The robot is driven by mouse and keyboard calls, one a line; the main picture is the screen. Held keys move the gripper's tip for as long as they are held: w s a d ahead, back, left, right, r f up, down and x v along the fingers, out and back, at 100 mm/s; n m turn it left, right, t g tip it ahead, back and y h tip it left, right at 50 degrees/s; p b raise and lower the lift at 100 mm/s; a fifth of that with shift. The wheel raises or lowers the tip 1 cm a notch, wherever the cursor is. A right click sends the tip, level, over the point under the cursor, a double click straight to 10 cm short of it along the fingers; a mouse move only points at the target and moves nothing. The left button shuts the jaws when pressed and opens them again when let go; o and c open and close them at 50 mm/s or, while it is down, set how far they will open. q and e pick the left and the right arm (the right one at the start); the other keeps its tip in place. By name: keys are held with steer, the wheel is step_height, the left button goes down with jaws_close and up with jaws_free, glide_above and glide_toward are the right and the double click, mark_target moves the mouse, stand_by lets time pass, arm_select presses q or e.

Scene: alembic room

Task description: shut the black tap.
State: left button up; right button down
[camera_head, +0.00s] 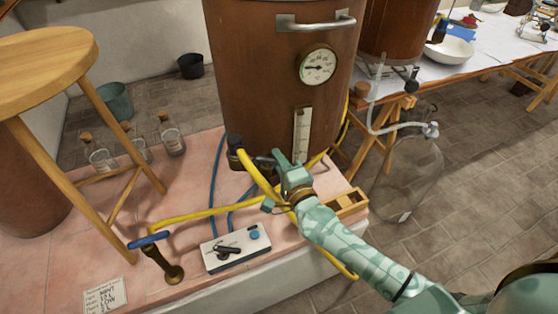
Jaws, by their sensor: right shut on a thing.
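The black tap (236,143) sits low on the front of the large copper vessel (270,80), with a yellow hose running from it. A dark lever-like part (264,160) reaches from the tap to my right gripper. My right gripper (281,160) is green, at the vessel's lower front, and is shut on this part, which looks like the tap's handle. The fingers hide the handle's end, and its exact angle is hard to tell. My left gripper is out of view.
A brass tap with a blue handle (151,241) and a white box with a black lever (236,247) stand in front. Yellow and blue hoses cross the pink ledge (110,240). A wooden stool (45,65) is left, a glass jar (408,175) right.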

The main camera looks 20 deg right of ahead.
steer(key=c, duration=1.4)
jaws_free()
steer(key=shift+o, duration=0.2)
steer(key=s+p, duration=0.1)
steer(key=s, duration=1.5)
steer(key=shift+s+d+f, duration=0.15)
steer(key=shift+d, duration=0.25)
